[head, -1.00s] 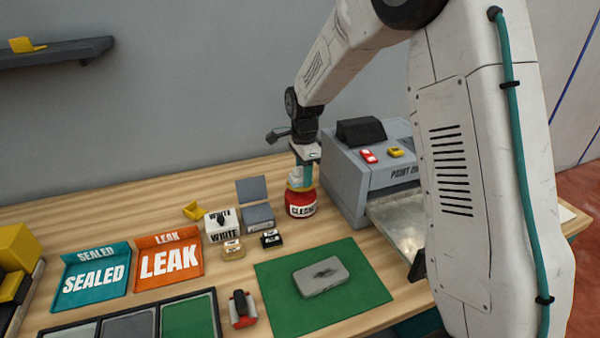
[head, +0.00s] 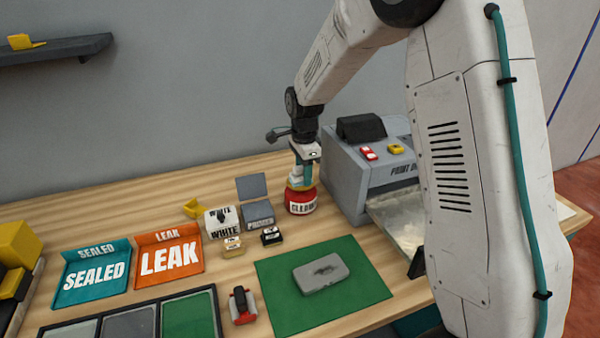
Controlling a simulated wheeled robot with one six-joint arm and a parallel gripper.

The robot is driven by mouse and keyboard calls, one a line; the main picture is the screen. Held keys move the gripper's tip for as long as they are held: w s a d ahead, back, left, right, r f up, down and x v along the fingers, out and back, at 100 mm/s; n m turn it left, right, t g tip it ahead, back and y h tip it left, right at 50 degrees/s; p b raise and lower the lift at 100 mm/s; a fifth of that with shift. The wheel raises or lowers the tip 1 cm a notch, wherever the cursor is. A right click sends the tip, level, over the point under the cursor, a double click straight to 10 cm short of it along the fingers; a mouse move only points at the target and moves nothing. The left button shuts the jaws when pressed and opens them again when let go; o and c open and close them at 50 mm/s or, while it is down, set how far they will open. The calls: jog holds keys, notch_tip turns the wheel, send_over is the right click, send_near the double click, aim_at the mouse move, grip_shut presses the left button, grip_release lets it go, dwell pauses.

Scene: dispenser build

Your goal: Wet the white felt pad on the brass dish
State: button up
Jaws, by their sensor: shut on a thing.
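A red container (head: 301,204) labelled CLEAN stands on the table beside the grey printer. The brass dish (head: 297,187) shows as a thin yellowish rim on its top. My gripper (head: 299,178) points down right over the dish, with teal on its fingers. It is shut on a small white piece, which looks like the white felt pad (head: 295,182). The pad is at or just above the dish; I cannot tell whether they touch. The fingers hide part of the pad and dish.
The grey printer (head: 350,190) stands close on the right. White and dark stamp-like blocks and an open grey box (head: 258,215) stand to the left. A grey case (head: 320,273) lies on the green mat (head: 285,310). Orange LEAK (head: 168,280) and teal SEALED (head: 92,300) trays are farther left.

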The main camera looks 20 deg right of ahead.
dwell(0.3)
jog(key=shift+r, duration=3.5)
